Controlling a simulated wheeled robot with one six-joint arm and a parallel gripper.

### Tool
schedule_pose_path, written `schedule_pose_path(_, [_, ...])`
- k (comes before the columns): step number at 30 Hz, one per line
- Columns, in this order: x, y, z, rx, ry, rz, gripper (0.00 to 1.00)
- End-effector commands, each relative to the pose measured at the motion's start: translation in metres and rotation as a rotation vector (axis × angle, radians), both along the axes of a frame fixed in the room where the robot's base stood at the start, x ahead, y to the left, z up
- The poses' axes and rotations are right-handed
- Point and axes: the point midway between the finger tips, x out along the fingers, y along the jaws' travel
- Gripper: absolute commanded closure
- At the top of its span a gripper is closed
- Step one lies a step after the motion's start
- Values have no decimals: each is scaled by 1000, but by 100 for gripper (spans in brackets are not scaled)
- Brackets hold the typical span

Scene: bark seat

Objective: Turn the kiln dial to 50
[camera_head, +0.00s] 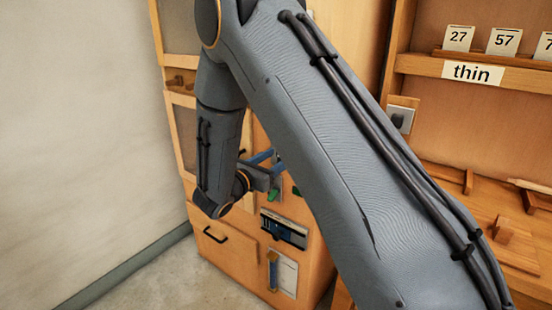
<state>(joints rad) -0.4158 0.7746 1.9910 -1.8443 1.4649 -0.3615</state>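My gripper (277,158) is small in the view, near the front of a wooden cabinet (217,223). Its two blue fingers show apart, pointing toward the cabinet front, and I see nothing held between them. Their tips are close to the edge of my upper arm link, which covers much of the cabinet. I cannot make out a kiln dial or any 50 mark; that area may be behind my arm. Small green parts (273,193) show just below the gripper.
A drawer with a black handle (214,236) and a white sheet (288,275) are low on the cabinet. At right, a shelf bears number cards (458,38) and a "thin" label (473,73). A grey switch (402,119) is below. Bare floor lies at lower left by the wall.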

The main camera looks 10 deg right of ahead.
Motion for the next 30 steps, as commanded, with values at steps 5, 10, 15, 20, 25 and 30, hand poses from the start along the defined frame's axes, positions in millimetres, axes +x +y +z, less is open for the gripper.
schedule_pose_path(5, [0, 0, 0, 0, 0, 0, 54])
schedule_pose_path(10, [0, 0, 0, 0, 0, 0, 82])
schedule_pose_path(15, [0, 0, 0, 1, -2, -1, 89])
schedule_pose_path(20, [-1, 0, -1, 20, -23, -1, 89])
schedule_pose_path(25, [-1, 0, -2, 69, -80, -1, 89])
schedule_pose_path(30, [-1, -1, -2, 154, -179, -1, 89])
